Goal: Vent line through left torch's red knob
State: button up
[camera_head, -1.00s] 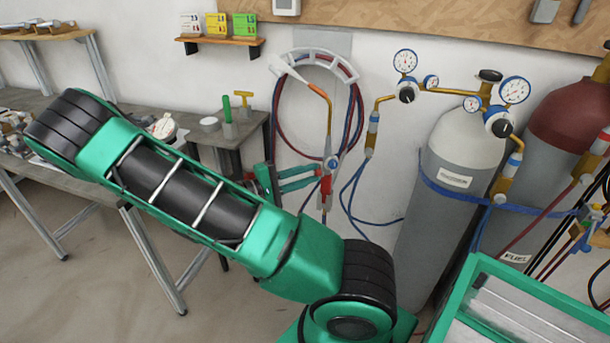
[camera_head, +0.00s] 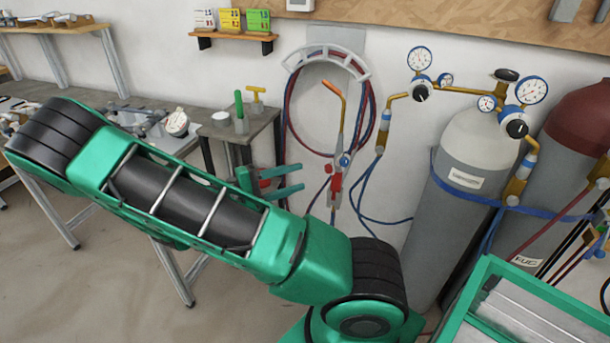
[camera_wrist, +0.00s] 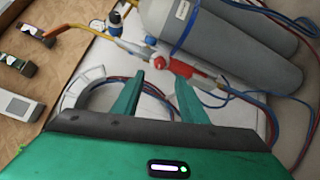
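The left torch (camera_head: 339,150) hangs upright at the wall below the hose hanger, with an orange tip and a red handle part (camera_head: 336,184). Its small red knob (camera_head: 328,168) is near the blue fitting on its body. My gripper (camera_head: 302,180) is left of the torch, open and empty, with a visible gap between its green fingertips and the torch. In the wrist view, my gripper (camera_wrist: 158,80) points towards the torch, whose red handle (camera_wrist: 187,69) lies just beyond the fingertips.
A white hanger (camera_head: 325,56) holds red and blue hoses. Gas cylinders (camera_head: 462,180) with regulators stand to the right. A small table (camera_head: 262,113) with a green and a yellow tool is behind my arm. A green-edged cart (camera_head: 465,300) is at the lower right.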

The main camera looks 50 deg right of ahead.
jog(key=shift+v, duration=1.55)
jog(key=s+d+m+y, duration=0.3)
jog(key=s+y, duration=0.7)
jog(key=y, duration=0.1)
jog(key=s+a+r+m+t+y, duration=0.2)
jog(key=s+a+r+t+y, duration=0.4)
jog(key=s+a+r, duration=0.1)
jog(key=shift+s+r+t, duration=0.4)
jog(key=shift+s+r, duration=0.5)
jog(key=shift+s, duration=0.25)
jog(key=shift+a, duration=0.1)
jog(key=shift+c, duration=1)
